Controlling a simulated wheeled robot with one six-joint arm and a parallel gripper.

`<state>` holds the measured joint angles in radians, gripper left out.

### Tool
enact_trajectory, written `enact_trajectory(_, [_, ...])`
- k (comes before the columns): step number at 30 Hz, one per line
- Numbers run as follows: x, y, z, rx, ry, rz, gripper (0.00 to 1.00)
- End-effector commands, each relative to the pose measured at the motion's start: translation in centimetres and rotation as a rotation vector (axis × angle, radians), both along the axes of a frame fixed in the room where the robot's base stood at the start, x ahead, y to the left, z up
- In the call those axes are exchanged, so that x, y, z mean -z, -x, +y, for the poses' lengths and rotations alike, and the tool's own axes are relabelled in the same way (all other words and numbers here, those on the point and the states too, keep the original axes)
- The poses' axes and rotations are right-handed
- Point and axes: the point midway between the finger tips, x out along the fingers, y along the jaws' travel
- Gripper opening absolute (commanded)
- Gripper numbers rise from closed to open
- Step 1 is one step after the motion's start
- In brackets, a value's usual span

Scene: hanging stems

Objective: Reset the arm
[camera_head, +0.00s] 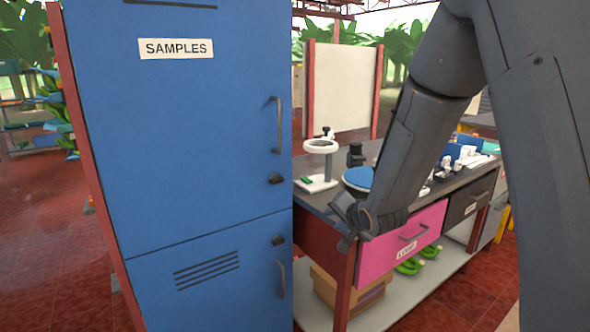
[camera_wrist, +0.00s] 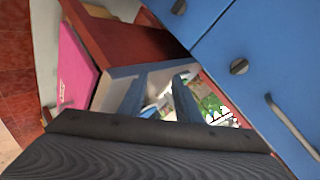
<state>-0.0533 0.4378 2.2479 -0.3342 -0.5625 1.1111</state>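My gripper (camera_head: 345,225) hangs at the end of my bent arm, in front of the left end of the workbench (camera_head: 452,176). In the wrist view its two fingers stand apart with a gap between them (camera_wrist: 160,85), and I see nothing held there. In the head view the fingertips are small and dark. The arm comes down from the upper right and covers part of the bench top.
A blue cabinet (camera_head: 190,130) labelled SAMPLES stands close to the left of my gripper, its doors shut. The pink drawer (camera_head: 385,252) looks shut. A ring-topped stand (camera_head: 320,165) and a blue disc (camera_head: 358,178) are on the bench. Green bananas (camera_head: 410,266) and a cardboard box (camera_head: 335,288) lie below.

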Motion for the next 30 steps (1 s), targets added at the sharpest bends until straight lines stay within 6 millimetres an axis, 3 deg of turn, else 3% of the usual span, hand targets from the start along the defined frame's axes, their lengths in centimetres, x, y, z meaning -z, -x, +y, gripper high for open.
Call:
enact_trajectory(3, [1.3, 5.3, -3.3, -0.035, 0.215, 0.157, 0.3])
enact_trajectory(5, [2.0, 8.4, -4.6, -0.073, 0.309, 0.248, 0.3])
enact_trajectory(9, [3.1, 16.7, -6.9, -0.211, 0.475, 0.469, 0.3])
enact_trajectory(12, [3.5, 22.6, -7.7, -0.338, 0.544, 0.611, 0.3])
enact_trajectory(16, [3.4, 28.7, -7.8, -0.489, 0.575, 0.743, 0.3])
enact_trajectory(18, [3.3, 30.9, -7.7, -0.547, 0.577, 0.786, 0.3])
enact_trajectory(21, [3.1, 32.6, -7.7, -0.598, 0.578, 0.817, 0.3])
enact_trajectory(30, [3.1, 33.0, -7.6, -0.612, 0.577, 0.827, 0.3])
